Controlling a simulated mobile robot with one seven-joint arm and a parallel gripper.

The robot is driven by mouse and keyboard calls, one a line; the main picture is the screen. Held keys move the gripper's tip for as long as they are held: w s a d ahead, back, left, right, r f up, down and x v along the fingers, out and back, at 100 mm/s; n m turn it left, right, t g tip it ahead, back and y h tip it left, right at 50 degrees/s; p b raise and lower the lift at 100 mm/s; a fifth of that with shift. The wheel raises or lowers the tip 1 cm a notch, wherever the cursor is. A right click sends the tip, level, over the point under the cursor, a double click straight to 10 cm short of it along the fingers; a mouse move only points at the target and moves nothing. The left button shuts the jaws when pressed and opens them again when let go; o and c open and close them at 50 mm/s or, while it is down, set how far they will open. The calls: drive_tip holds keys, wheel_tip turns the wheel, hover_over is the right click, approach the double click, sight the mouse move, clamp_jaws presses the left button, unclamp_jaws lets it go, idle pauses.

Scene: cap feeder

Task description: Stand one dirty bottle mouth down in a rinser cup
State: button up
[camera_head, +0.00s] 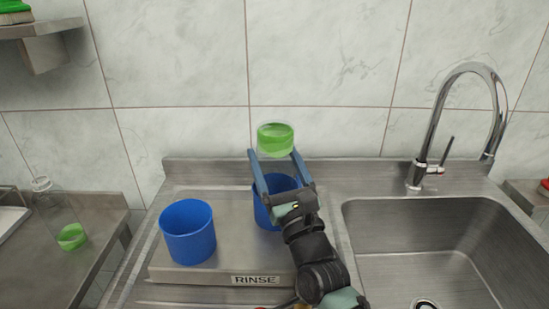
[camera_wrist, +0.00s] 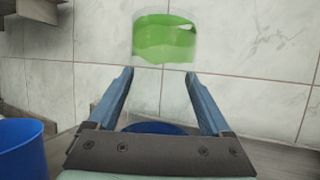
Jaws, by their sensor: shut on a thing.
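A clear bottle with a green band (camera_head: 275,138) is upside down, base up, between the fingers of my gripper (camera_head: 275,156), which is shut on it. In the wrist view the bottle's green end (camera_wrist: 164,38) shows beyond the fingertips. Its clear lower part and mouth are hard to see. The right blue rinser cup (camera_head: 262,213) is below and behind my gripper; whether the mouth is inside it, I cannot tell. The left blue rinser cup (camera_head: 188,232) looks empty. A second clear bottle (camera_head: 59,213) with green at its bottom stands upright on the left counter.
Both cups stand on a raised metal stand (camera_head: 225,262) labelled RINSE. A sink (camera_head: 430,245) with a tall curved faucet (camera_head: 436,115) is to the right. A tiled wall rises close behind. A shelf (camera_head: 45,30) with a green brush is at upper left.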

drive_tip(key=o, duration=1.1)
